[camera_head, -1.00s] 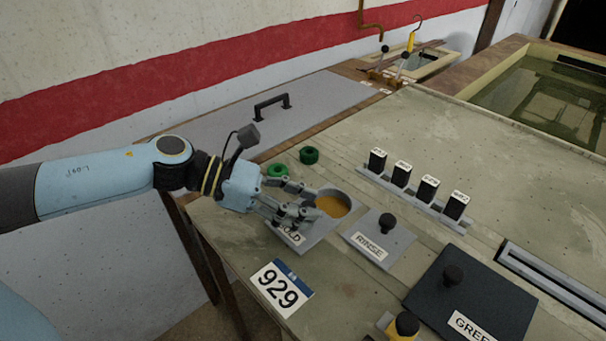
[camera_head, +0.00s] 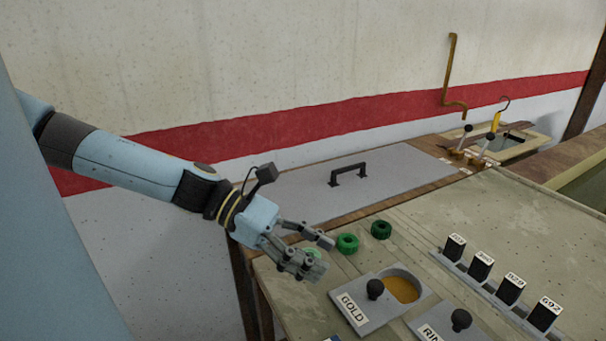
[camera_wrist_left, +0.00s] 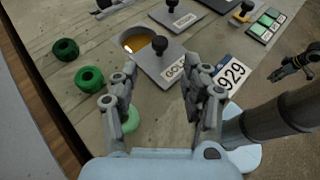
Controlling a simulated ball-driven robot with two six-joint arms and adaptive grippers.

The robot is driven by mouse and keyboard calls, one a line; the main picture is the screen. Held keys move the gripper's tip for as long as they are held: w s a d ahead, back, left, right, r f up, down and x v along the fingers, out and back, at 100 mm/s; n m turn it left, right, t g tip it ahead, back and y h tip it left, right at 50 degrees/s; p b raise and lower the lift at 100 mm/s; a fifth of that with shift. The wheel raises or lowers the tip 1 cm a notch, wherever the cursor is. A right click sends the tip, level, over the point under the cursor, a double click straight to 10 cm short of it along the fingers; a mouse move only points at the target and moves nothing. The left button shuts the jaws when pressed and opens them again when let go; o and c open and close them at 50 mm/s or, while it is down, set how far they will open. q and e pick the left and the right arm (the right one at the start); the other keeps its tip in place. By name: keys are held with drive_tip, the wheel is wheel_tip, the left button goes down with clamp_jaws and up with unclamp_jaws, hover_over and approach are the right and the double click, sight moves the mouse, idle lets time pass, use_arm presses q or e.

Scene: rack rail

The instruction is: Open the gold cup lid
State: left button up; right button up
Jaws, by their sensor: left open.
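The gold cup lid (camera_head: 360,312) is a grey plate with a black knob and a GOLD label. It lies beside the round cup (camera_head: 402,289), whose opening shows gold-brown liquid, mostly uncovered. The lid also shows in the left wrist view (camera_wrist_left: 160,68), with the cup opening (camera_wrist_left: 135,41) behind its knob. My left gripper (camera_head: 325,257) is open and empty, up and left of the lid and apart from it. In the left wrist view its fingers (camera_wrist_left: 158,84) are spread with nothing between them. My right gripper (camera_wrist_left: 298,63) seems to show at that view's right edge; its jaws are unclear.
Green rings (camera_head: 347,243) lie on the bench behind the lid. A RINSE lid (camera_head: 445,328) stands right of it, and a row of black labelled blocks (camera_head: 481,264) farther right. A grey panel with a black handle (camera_head: 348,172) lies at the back.

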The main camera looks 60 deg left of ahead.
use_arm(q)
drive_tip(key=shift+v, duration=1.05)
